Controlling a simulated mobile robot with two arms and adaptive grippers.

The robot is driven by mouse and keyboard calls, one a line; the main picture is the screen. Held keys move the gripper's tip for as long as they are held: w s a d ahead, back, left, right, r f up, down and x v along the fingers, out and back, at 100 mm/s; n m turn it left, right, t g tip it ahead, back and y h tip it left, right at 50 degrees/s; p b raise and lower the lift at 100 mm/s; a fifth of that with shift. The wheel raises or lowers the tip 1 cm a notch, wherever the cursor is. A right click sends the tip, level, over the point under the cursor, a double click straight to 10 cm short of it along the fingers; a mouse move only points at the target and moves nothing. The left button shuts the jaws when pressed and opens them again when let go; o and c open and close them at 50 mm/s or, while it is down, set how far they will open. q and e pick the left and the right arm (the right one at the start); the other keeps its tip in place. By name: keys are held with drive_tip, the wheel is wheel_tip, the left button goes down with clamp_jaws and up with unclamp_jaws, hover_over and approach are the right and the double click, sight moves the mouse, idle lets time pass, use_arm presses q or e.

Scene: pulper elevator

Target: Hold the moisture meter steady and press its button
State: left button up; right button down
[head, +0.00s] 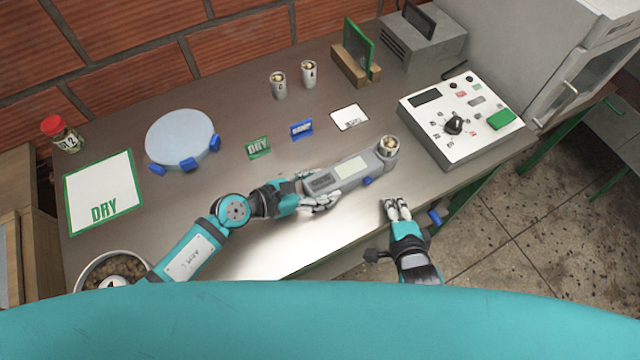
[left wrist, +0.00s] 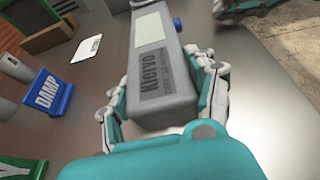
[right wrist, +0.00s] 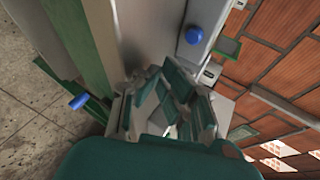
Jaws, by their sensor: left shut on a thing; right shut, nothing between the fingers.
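The moisture meter (head: 352,171) is a long grey device with a pale screen, lying on the metal table. Its far end has a cup of grains (head: 389,146). Its blue button (head: 367,181) sticks out on the near side and also shows in the right wrist view (right wrist: 194,36). My left gripper (head: 318,192) is shut on the meter's near end, with fingers on both sides in the left wrist view (left wrist: 163,100). My right gripper (head: 397,207) is shut and empty at the table's front edge, to the right of the button and apart from it.
A control box (head: 458,115) with a knob and green button stands right of the meter. Two sample cups (head: 308,73) stand at the back. A blue knob (head: 434,216) sits beside my right gripper.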

sight(385, 197)
drive_tip(key=shift+w+a, duration=0.45)
drive_tip(key=shift+w, duration=0.25)
drive_tip(key=shift+w+a, duration=0.4)
drive_tip(key=shift+w, duration=0.25)
drive_tip(key=shift+w, duration=0.1)
idle(0.4)
drive_tip(key=shift+w+a, duration=0.2)
drive_tip(key=shift+w, duration=0.1)
drive_tip(key=shift+w+a, duration=0.25)
drive_tip(key=shift+w, duration=0.2)
idle(0.7)
drive_tip(key=shift+s+d, duration=0.5)
drive_tip(key=shift+s, duration=0.4)
drive_tip(key=shift+s+d, duration=0.5)
drive_tip(key=shift+s, duration=0.35)
drive_tip(key=shift+s+d, duration=0.5)
drive_tip(key=shift+s, duration=0.35)
drive_tip(key=shift+s+d, duration=0.5)
drive_tip(key=shift+s, duration=0.35)
